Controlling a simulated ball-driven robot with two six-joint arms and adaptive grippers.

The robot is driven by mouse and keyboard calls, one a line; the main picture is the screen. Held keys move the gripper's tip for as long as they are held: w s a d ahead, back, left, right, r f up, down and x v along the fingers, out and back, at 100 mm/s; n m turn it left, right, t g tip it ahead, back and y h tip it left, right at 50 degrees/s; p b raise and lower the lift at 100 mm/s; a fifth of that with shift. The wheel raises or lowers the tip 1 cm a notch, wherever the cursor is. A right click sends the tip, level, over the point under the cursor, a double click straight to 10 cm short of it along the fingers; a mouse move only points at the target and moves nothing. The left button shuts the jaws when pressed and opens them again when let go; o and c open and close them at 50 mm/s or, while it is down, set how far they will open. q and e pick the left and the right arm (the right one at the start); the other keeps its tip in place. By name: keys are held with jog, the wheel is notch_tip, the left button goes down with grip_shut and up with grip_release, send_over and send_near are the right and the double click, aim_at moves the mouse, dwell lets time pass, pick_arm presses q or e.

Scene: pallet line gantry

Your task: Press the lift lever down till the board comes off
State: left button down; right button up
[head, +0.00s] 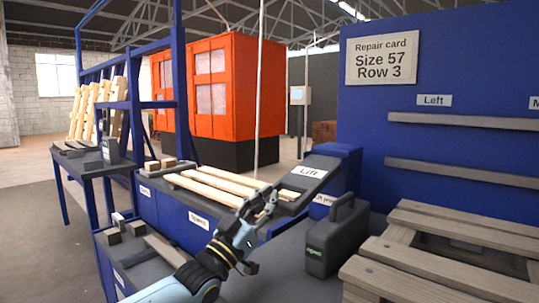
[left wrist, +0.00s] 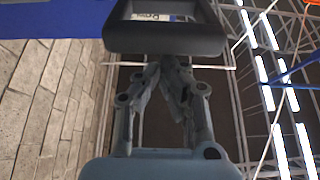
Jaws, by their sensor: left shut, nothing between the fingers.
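A sloped dark housing with a "Lift" label (head: 308,171) stands at the end of the blue bench. I cannot make out the lift lever for certain; my left gripper covers part of that area. My left gripper (head: 266,192) is shut and empty, in front of the bench's right end, left of and below the label. In the left wrist view its fingers (left wrist: 168,75) are together, with a dark rounded frame (left wrist: 165,40) just beyond them; I cannot tell whether they touch it. Pale boards (head: 222,184) lie on the bench. The right gripper is not in view.
A dark toolbox (head: 333,245) with a raised handle stands right of my left gripper. A grey wooden pallet (head: 455,230) lies at the right. A blue panel carries a repair card (head: 382,59). A rack of upright pale boards (head: 92,110) stands at the left.

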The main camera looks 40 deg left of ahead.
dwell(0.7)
pick_arm(q)
jog(key=s+a, duration=0.1)
jog(key=s, duration=1.2)
jog(key=shift+f, duration=0.3)
jog(key=w+d+g+h+p, duration=0.2)
jog(key=w+d+g+p, duration=0.15)
jog(key=g+p, duration=0.2)
notch_tip(320, 180, up, 19)
jog(key=w+a+g+y+p, duration=0.1)
jog(key=a+g+y+p, duration=0.1)
jog(key=p, duration=1.3)
jog(key=shift+w+a+g+y, duration=0.3)
jog(key=shift+a+g, duration=0.15)
jog(key=shift+g, duration=0.6)
